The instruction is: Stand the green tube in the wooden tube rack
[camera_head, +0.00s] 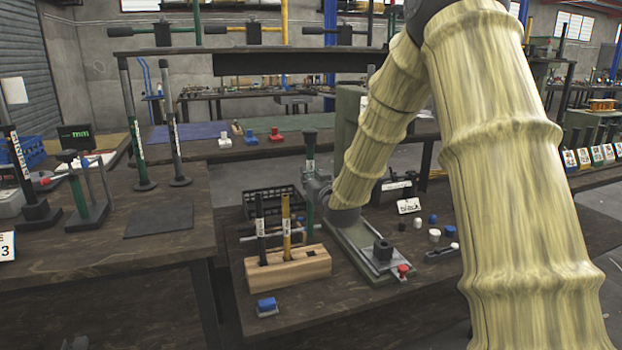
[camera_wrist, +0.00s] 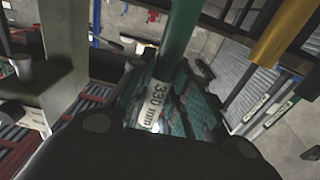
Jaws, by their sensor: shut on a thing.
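My gripper (camera_head: 319,188) is shut on the green tube (camera_head: 310,165), which it holds about upright. In the wrist view the green tube (camera_wrist: 178,35) stands between the dark fingers (camera_wrist: 165,130), with a white "330 mm" label on it. The wooden tube rack (camera_head: 288,271) is on the workbench in the head view. A black tube (camera_head: 259,230) and a yellow tube (camera_head: 286,225) stand in it. The green tube's lower part shows just right of the yellow tube, over or behind the rack's right end. I cannot tell whether its foot is in a hole.
A grey-green press (camera_head: 365,245) stands close right of the rack. A dark crate (camera_head: 270,203) is behind it, and a blue-topped block (camera_head: 267,306) lies in front. The yellow tube (camera_wrist: 280,35) is near my gripper in the wrist view. Small caps (camera_head: 434,235) lie further right.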

